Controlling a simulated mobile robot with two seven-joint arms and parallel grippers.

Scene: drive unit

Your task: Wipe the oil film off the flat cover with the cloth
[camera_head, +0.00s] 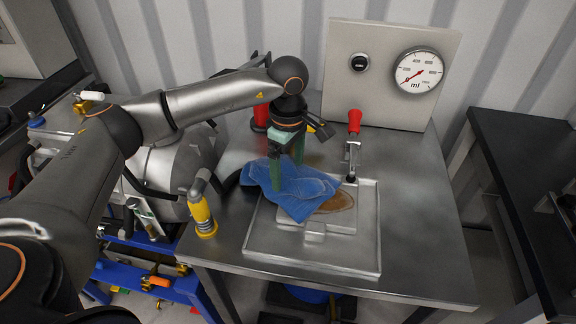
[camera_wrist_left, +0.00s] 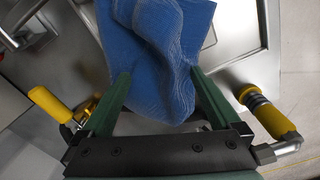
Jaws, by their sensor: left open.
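The blue cloth (camera_head: 305,192) lies rumpled over the left part of the flat cover (camera_head: 343,224). A brown oil film (camera_head: 340,203) shows on the cover to the right of the cloth; how far it runs under the cloth is hidden. The cover sits in a shallow metal tray (camera_head: 256,243). My left gripper (camera_head: 287,172) points down at the cloth, with its green fingers apart. In the left wrist view the open fingers (camera_wrist_left: 160,78) stand on either side of a raised fold of the cloth (camera_wrist_left: 158,50). My right gripper is not in view.
A red-handled clamp (camera_head: 354,122) stands behind the tray. A panel with a gauge (camera_head: 418,72) rises at the back. A yellow-handled tool (camera_head: 203,218) stands left of the tray near the front edge. The steel table (camera_head: 420,225) is clear on the right.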

